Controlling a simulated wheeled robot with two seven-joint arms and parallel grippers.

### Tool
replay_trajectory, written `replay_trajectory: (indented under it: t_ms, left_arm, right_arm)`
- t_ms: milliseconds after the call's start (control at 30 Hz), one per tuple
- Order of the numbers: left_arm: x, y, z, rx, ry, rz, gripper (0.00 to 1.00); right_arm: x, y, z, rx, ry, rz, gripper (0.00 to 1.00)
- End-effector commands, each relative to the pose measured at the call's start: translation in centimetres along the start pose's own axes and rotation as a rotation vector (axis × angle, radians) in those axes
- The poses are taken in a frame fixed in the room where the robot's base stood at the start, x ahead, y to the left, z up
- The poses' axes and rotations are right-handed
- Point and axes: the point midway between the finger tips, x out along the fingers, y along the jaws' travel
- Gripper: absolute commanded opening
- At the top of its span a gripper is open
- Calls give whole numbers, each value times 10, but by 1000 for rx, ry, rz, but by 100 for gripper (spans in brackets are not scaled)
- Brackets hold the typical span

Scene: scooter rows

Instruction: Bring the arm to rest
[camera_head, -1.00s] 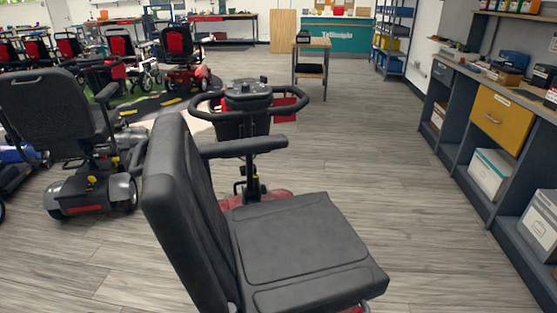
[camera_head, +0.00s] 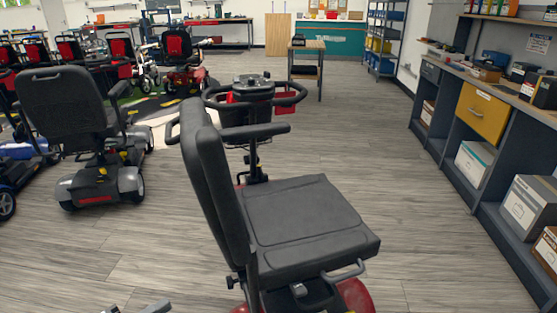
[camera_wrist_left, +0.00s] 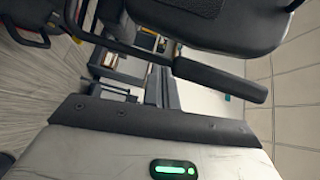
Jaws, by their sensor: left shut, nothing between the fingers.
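A small part of my left gripper (camera_head: 156,306) shows at the bottom edge of the head view, to the left of the nearest scooter. It is shut with nothing in it. The left wrist view looks sideways past a pale housing with a green light (camera_wrist_left: 175,170) and a dark bar. Beyond it are a black scooter seat (camera_wrist_left: 210,22) and its armrest (camera_wrist_left: 218,77), apart from the housing as far as I can see. The rest of the left arm is hidden below the head view. My right gripper is in neither view.
A red scooter with a black seat (camera_head: 305,220) stands close in front. Another black-seated scooter (camera_head: 68,105) is to its left, with a row behind. A grey workbench (camera_head: 490,205) with a yellow drawer (camera_head: 482,112) lines the right. The floor (camera_head: 370,130) between is clear.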

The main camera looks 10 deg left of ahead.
Motion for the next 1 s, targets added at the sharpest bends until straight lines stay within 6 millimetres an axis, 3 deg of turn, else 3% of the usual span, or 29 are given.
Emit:
replay_trajectory:
  t_ms: [267, 467, 700, 1000]
  left_arm:
    - [27, -11, 13, -224, -313, -9, 0]
    - [30, -7, 8, -574, -659, 37, 0]
    - [8, 14, -44, -1019, -993, 215, 0]
    - [-18, 20, -109, -1287, -1178, 431, 0]
  right_arm:
    - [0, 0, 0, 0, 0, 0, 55]
    - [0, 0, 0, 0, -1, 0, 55]
    - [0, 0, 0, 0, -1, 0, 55]
    - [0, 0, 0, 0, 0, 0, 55]
